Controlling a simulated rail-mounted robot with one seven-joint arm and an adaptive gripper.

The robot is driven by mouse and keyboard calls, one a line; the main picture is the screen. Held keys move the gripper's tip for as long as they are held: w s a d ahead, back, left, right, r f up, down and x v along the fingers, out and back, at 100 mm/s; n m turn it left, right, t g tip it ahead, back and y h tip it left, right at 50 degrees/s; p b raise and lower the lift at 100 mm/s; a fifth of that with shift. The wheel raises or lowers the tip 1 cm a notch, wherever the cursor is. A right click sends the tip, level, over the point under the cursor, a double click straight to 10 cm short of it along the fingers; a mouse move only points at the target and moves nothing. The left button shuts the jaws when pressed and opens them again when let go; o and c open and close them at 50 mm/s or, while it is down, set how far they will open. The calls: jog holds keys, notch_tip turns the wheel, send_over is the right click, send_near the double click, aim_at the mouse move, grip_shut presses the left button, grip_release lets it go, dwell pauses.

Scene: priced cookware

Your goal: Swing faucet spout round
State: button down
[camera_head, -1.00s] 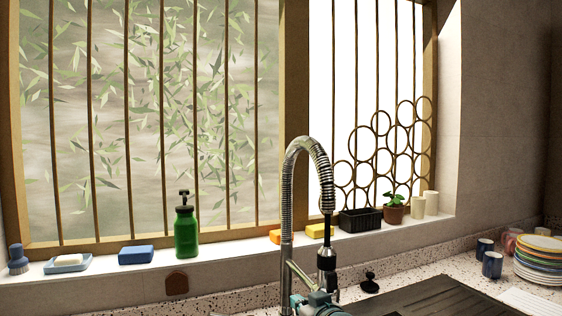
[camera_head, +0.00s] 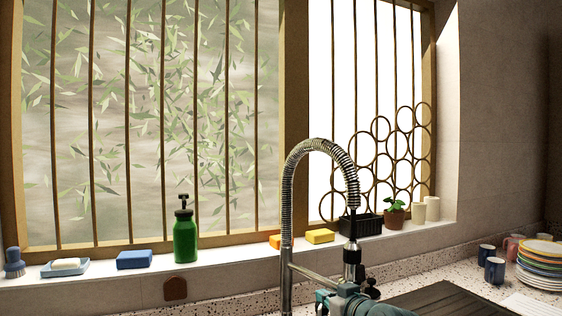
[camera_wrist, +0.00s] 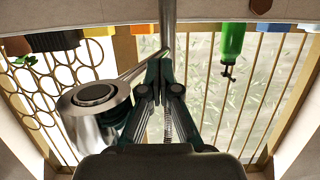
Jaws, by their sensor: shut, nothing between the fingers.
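The faucet has a tall metal post and a coiled spring spout (camera_head: 318,146) that arches to the right, ending in a dark spray head (camera_head: 352,262). A thin support arm (camera_head: 315,275) links post and spray head. My gripper (camera_head: 328,298) is low in the head view, just right of the post and below the support arm. In the wrist view, which is upside down, the shut, empty fingers of my gripper (camera_wrist: 161,68) lie between the post (camera_wrist: 168,22) and the round spray head (camera_wrist: 95,97), close to the support arm. Whether they touch it I cannot tell.
The sill behind holds a green bottle (camera_head: 185,236), a blue sponge (camera_head: 135,259), a yellow sponge (camera_head: 320,236), a black planter (camera_head: 365,224) and a potted plant (camera_head: 394,215). Mugs (camera_head: 494,270) and stacked plates (camera_head: 541,265) stand at right. A dark drainboard (camera_head: 440,300) lies right of the faucet.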

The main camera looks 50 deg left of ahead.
aim_at(332, 288)
jog(key=shift+w+b, duration=0.5)
jog(key=shift+w, duration=1.4)
jog(key=shift+w+a, duration=0.3)
jog(key=shift+a, duration=0.45)
jog(key=p+v, duration=0.2)
jog(key=v, duration=0.8)
